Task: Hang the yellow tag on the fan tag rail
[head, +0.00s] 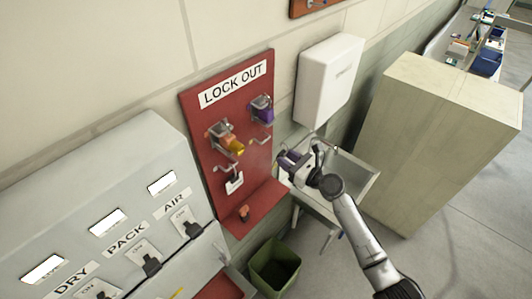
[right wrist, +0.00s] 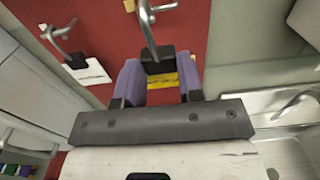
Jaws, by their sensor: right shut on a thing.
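My right gripper (head: 288,162) is at the lower right part of the red LOCK OUT board (head: 205,130). In the right wrist view its two purple fingers (right wrist: 159,82) are shut on the yellow tag (right wrist: 162,84), which has a black top block. A curved metal hook on the board reaches down to this block; I cannot tell whether it passes through it. The fingers hide most of the tag, and it is not clear in the head view. The fan tag rail cannot be made out. My left gripper is not in view.
A white tag (head: 234,183) hangs on a neighbouring hook. Orange and purple padlocks (head: 262,108) hang above. A grey panel (head: 110,200) marked DRY, PACK, AIR stands left. A sink (head: 350,175) and a beige cabinet (head: 440,140) are right; a green bin (head: 274,268) is below.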

